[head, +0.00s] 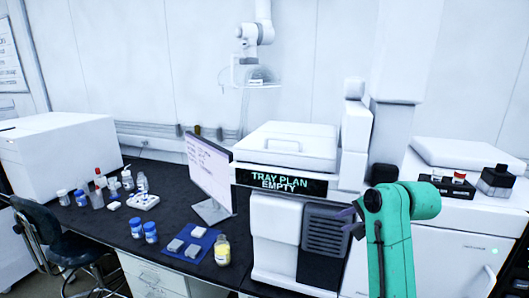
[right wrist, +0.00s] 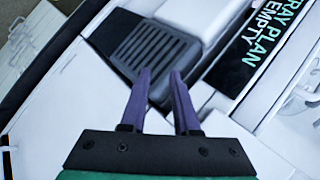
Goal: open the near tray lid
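A white lid (head: 290,146) lies flat and shut on top of the white instrument whose display (head: 282,181) reads "TRAY PLAN EMPTY". A second flat white lid (head: 468,153) tops the white unit at the right. Which one counts as the near tray lid I cannot tell. My right gripper (head: 352,218) is in front of the instrument, below the lid and right of its dark grille. In the right wrist view its two purple fingers (right wrist: 161,73) are apart with nothing between them, pointing toward the grille (right wrist: 152,50). My left gripper is out of view.
A monitor (head: 208,178) stands left of the instrument. Several bottles and a blue mat (head: 190,243) are on the dark bench. A white jointed arm (head: 258,33) hangs above.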

